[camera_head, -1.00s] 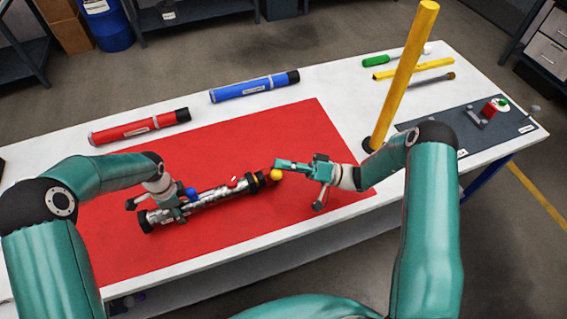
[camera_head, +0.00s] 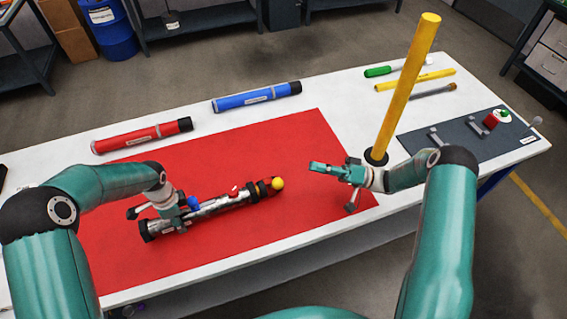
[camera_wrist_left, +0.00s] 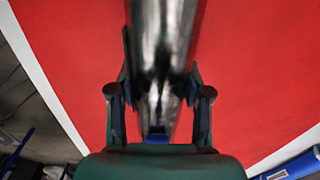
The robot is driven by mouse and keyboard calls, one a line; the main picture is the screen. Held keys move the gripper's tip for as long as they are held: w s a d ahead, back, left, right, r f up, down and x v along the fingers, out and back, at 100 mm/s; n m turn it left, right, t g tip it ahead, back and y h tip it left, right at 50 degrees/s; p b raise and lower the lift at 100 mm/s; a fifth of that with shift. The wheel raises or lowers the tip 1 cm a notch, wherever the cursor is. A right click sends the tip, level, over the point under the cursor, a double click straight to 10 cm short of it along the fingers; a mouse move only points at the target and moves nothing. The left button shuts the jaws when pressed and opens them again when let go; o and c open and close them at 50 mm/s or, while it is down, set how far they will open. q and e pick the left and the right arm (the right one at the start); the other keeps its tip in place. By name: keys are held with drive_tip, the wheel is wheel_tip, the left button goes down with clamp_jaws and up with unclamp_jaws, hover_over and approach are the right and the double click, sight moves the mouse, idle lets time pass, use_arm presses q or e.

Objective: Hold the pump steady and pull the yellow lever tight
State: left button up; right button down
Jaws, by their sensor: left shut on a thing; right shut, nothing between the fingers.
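The pump (camera_head: 215,206) is a silver tube with a black left end, lying at a slant on the red mat (camera_head: 290,150). The yellow lever shows as a round yellow knob (camera_head: 277,184) at its right end, beside a small red part. A blue piece (camera_head: 193,202) sits on the tube near my left gripper (camera_head: 172,218). That gripper is shut around the tube's left part; in the left wrist view its fingers flank the shiny tube (camera_wrist_left: 165,60). My right gripper (camera_head: 318,167) is shut and empty, to the right of the yellow knob and apart from it.
A red tube (camera_head: 142,135) and a blue tube (camera_head: 257,96) lie behind the mat. A tall yellow post (camera_head: 405,90) stands close behind my right gripper. Tools and a dark board (camera_head: 470,136) are at the right. The mat between pump and right gripper is clear.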

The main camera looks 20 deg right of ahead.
use_arm(q)
drive_tip(key=o, duration=1.4)
